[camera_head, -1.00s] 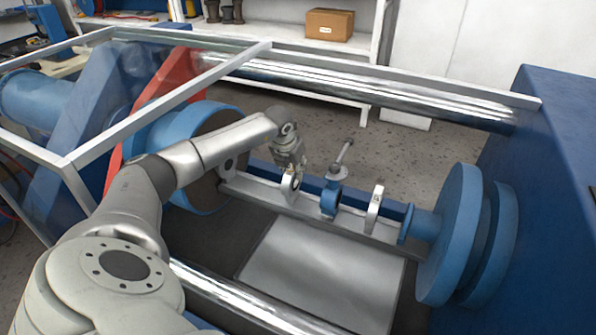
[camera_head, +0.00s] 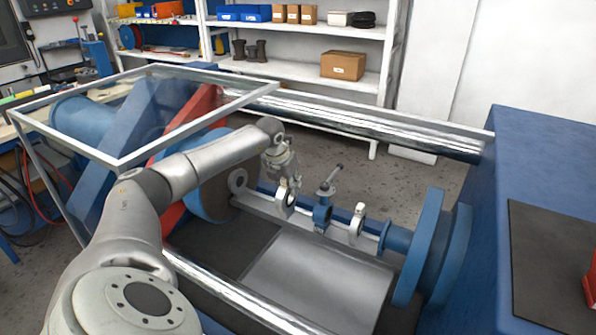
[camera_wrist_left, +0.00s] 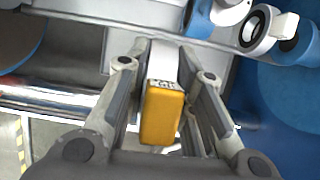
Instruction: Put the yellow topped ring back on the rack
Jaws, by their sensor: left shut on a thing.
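The yellow-topped ring shows in the left wrist view as a yellow block (camera_wrist_left: 162,118) with a pale ring body (camera_wrist_left: 163,65). My left gripper (camera_wrist_left: 161,75) is shut on it, one finger on each side. In the head view the gripper (camera_head: 287,182) points down and the white ring (camera_head: 284,201) hangs below it. The ring is at the rail (camera_head: 265,208) of the machine, left of the blue valve (camera_head: 322,216). I cannot tell whether it touches the rail. My right gripper is not in view.
The blue valve with a raised handle and another white ring (camera_head: 356,222) stand along the rail. Blue flanges (camera_head: 425,245) close the right end. A polished bar (camera_head: 380,125) runs behind. A shelf unit with boxes (camera_head: 342,65) stands at the back.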

